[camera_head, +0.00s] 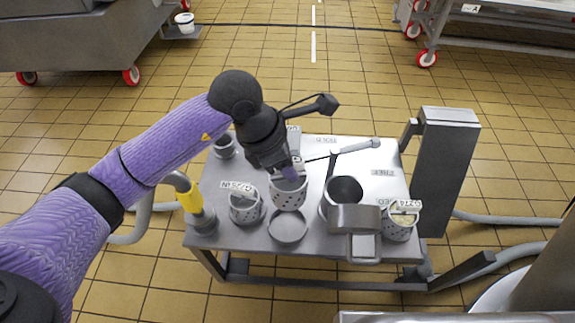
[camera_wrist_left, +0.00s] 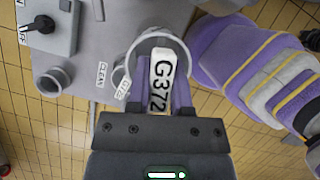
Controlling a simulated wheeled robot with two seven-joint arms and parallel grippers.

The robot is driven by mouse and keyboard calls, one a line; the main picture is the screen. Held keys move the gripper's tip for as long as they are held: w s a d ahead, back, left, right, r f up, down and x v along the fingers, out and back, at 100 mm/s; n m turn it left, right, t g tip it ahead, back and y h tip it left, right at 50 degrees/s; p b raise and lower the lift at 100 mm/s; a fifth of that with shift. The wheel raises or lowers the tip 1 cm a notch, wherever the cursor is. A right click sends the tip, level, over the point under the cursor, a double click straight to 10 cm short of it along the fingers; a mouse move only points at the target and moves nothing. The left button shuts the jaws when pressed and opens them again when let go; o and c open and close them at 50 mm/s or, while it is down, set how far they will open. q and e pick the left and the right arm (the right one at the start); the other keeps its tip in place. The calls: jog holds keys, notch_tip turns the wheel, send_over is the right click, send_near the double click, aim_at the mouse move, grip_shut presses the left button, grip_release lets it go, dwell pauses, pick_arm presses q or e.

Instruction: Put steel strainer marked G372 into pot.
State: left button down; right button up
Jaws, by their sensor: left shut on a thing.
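My left gripper (camera_head: 290,172) is shut on the tag handle of a perforated steel strainer (camera_head: 289,195). In the left wrist view the white tag of this strainer (camera_wrist_left: 162,82) reads G372 and sits between the purple fingers (camera_wrist_left: 162,88). The strainer hangs upright over the middle of the steel table (camera_head: 325,150), behind an empty round ring (camera_head: 288,240). How high it hangs is hard to tell. A dark open round vessel (camera_head: 344,187), likely the pot, stands just right of it, partly hidden by a grey boxy part (camera_head: 353,218). My right gripper does not show.
Another tagged strainer (camera_head: 246,210) stands left of the held one. A further one (camera_head: 399,226) with pale contents stands at the right edge. A grey cup (camera_head: 225,147) is at the back left. A tall grey box (camera_head: 443,170) stands at the right. The table's back right is mostly clear.

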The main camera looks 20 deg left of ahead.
pick_arm(q)
notch_tip(320, 180, up, 2)
jog(key=shift+r+p, duration=0.1)
jog(key=shift+p, duration=0.6)
jog(key=shift+r+p, duration=1.45)
jog(key=shift+r, duration=0.5)
jog(key=shift+f, duration=0.1)
